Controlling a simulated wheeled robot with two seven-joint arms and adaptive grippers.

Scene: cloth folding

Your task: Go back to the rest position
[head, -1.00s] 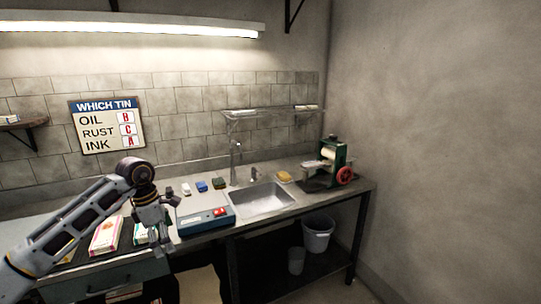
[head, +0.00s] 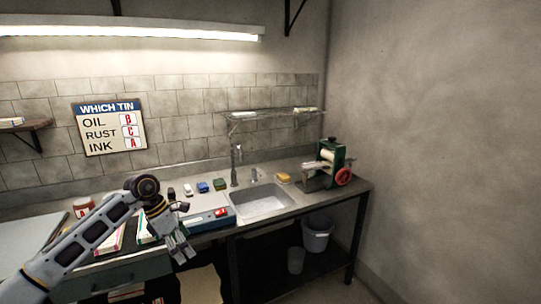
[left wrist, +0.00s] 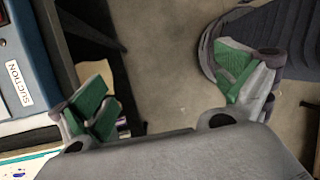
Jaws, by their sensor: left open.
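My left arm comes in from the left in the head view. My left gripper (head: 184,254) hangs at the front edge of the counter (head: 345,193), pointing down. In the left wrist view the gripper (left wrist: 168,88) is open, its two green-padded fingers wide apart, with only floor visible between them. It holds nothing. My right gripper is not in view. No cloth can be made out for sure.
A blue-grey suction box (head: 208,220) with a red switch stands right beside the gripper; its label shows in the left wrist view (left wrist: 17,84). A sink (head: 262,201), green machine (head: 330,162) and bucket (head: 317,236) are further right. Flat packets (head: 110,238) lie left.

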